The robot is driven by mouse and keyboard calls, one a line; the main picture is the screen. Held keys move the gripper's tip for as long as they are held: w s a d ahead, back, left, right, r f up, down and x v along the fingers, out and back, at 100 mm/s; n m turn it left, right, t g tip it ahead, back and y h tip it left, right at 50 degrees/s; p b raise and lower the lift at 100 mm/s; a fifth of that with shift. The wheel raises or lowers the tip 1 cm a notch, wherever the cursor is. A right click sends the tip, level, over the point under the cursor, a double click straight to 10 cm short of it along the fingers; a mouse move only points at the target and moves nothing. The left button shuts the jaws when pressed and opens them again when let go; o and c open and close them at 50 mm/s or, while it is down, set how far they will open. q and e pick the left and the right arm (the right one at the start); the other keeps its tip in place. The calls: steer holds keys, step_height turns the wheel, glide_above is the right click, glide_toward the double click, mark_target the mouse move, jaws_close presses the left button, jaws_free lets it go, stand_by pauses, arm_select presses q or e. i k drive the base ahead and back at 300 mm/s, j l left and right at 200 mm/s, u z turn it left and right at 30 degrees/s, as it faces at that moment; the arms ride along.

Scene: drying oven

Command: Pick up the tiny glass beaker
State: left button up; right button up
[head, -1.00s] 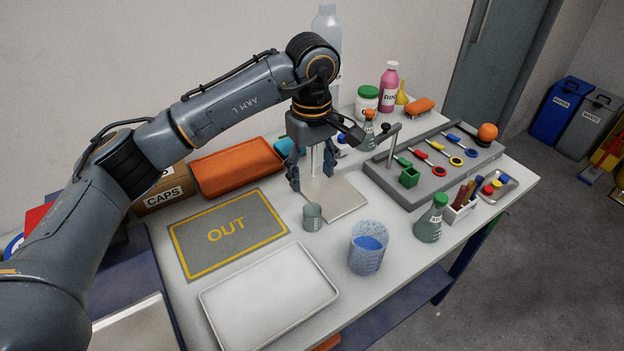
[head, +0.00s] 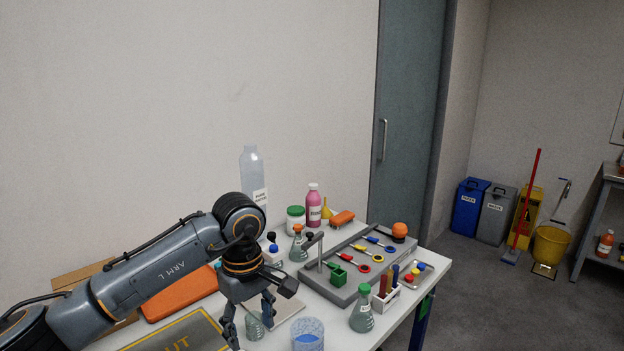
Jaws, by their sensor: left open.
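The tiny glass beaker (head: 254,327) is a small clear, greenish cup standing on the white bench near the bottom of the head view. My left gripper (head: 249,332) points down at it, with its fingers open. In the picture the beaker shows between the two fingers, partly covered by them. I cannot tell whether either finger touches it. My right gripper is not in view.
A larger beaker of blue liquid (head: 308,336) stands close to the right. A green-capped flask (head: 362,314) and a grey tool board (head: 335,290) lie beyond it. A square plate (head: 290,308) is behind the gripper. The OUT mat (head: 205,325) is at left.

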mark_target(255, 326)
steer(key=k+l, duration=0.15)
steer(key=k, duration=0.35)
steer(key=k+l, duration=0.15)
steer(key=k, duration=0.35)
